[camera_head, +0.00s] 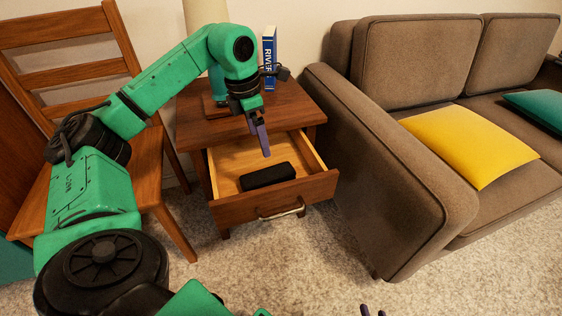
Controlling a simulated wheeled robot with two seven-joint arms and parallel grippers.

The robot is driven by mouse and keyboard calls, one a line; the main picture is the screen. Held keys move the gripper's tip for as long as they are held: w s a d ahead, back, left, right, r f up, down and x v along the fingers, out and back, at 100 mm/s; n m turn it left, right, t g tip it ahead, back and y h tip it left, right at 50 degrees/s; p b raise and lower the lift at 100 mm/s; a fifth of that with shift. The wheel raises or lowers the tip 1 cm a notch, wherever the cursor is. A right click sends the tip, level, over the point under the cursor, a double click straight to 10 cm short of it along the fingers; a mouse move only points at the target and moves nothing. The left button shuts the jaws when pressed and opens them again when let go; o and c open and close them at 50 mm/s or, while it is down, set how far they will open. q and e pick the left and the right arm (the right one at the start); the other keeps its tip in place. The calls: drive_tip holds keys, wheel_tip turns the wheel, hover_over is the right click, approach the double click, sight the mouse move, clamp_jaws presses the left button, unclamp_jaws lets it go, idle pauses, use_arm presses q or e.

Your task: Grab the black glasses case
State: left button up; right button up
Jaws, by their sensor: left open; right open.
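The black glasses case (268,176) lies in the open drawer (262,207) of the wooden side table, towards the drawer's front. My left gripper (265,153) is open and points down over the drawer, just above and behind the case in the picture. Its purple fingers overlap in this view, and nothing is seen between them. My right gripper (373,311) is open at the bottom edge, where only its fingertips show, well away from the drawer.
The side table (300,103) holds a blue book (269,58) and a lamp, partly hidden by my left arm. A brown sofa (385,185) stands close on the right, a wooden chair (150,165) on the left. Carpet in front of the drawer is clear.

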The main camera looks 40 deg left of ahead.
use_arm(q)
drive_tip(key=b, duration=0.4)
approach(267, 174)
drive_tip(key=f, duration=0.5)
drive_tip(key=shift+w+d, duration=0.2)
drive_tip(key=shift+w, duration=0.05)
wheel_tip(267, 174, down, 4)
drive_tip(key=shift+w+r+b, duration=0.15)
drive_tip(key=shift+r+b, duration=0.1)
drive_tip(key=shift+b, duration=0.9)
use_arm(e)
wheel_tip(267, 174, down, 8)
drive_tip(key=t, duration=0.1)
use_arm(q)
drive_tip(key=shift+w+d+f, duration=0.15)
drive_tip(key=shift+f, duration=0.55)
drive_tip(key=c, duration=1.4)
use_arm(e)
drive_tip(key=w+r+t, duration=0.2)
drive_tip(key=w+r, duration=0.1)
drive_tip(key=r, duration=0.2)
drive_tip(key=shift+w+r+m, duration=0.15)
drive_tip(key=shift+w+m, duration=0.15)
drive_tip(key=shift+w, duration=0.1)
use_arm(q)
drive_tip(key=shift+r, duration=0.1)
